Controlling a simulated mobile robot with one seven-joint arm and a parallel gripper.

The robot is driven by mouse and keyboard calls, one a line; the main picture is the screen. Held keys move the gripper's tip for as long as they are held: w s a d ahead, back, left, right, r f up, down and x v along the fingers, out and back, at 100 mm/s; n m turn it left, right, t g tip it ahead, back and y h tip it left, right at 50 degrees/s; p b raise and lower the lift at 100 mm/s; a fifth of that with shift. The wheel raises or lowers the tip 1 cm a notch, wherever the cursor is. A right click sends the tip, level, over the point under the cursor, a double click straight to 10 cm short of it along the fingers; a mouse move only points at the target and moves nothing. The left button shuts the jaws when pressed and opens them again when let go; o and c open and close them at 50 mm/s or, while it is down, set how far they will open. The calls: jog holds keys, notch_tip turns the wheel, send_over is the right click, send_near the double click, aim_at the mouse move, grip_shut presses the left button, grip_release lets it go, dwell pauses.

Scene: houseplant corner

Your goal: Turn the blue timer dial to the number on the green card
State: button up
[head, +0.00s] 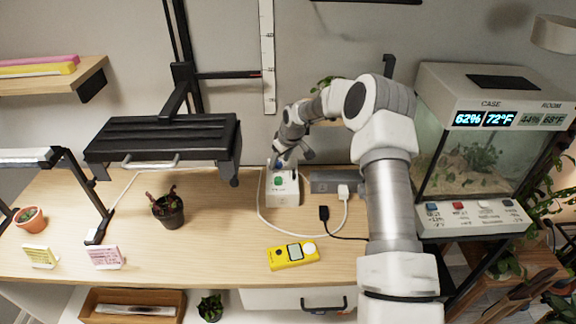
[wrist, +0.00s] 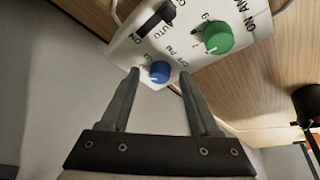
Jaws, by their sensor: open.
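The white timer box (head: 283,190) stands on the table; in the wrist view its face (wrist: 190,30) fills the top, tilted. The blue dial (wrist: 159,72) sits near the box's edge, and a larger green knob (wrist: 218,38) is beside it. My gripper (wrist: 160,78) is open, with one finger on each side of the blue dial; I cannot tell whether they touch it. In the head view my gripper (head: 284,160) is at the back of the box. The dial's setting is too small to read. I cannot make out a clearly green card.
A yellow card (head: 40,257) and a pink card (head: 105,257) stand at the table's left front, their text unreadable. A potted plant (head: 169,210) stands under the black lamp (head: 165,138). A yellow meter (head: 293,256), cables and a power strip (head: 325,183) lie near the box.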

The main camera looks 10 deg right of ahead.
aim_at(281, 165)
jog(key=shift+s+d+r, duration=0.1)
jog(key=shift+s+r, duration=0.05)
jog(key=shift+r, duration=0.3)
jog(key=shift+s+d+r, duration=0.35)
jog(key=shift+s+r, duration=0.4)
jog(key=shift+r, duration=0.05)
jog(key=s+d+b, duration=0.1)
jog(key=s+d, duration=0.3)
jog(key=s, duration=0.6)
jog(key=shift+d, duration=0.15)
jog(key=shift+s, duration=0.1)
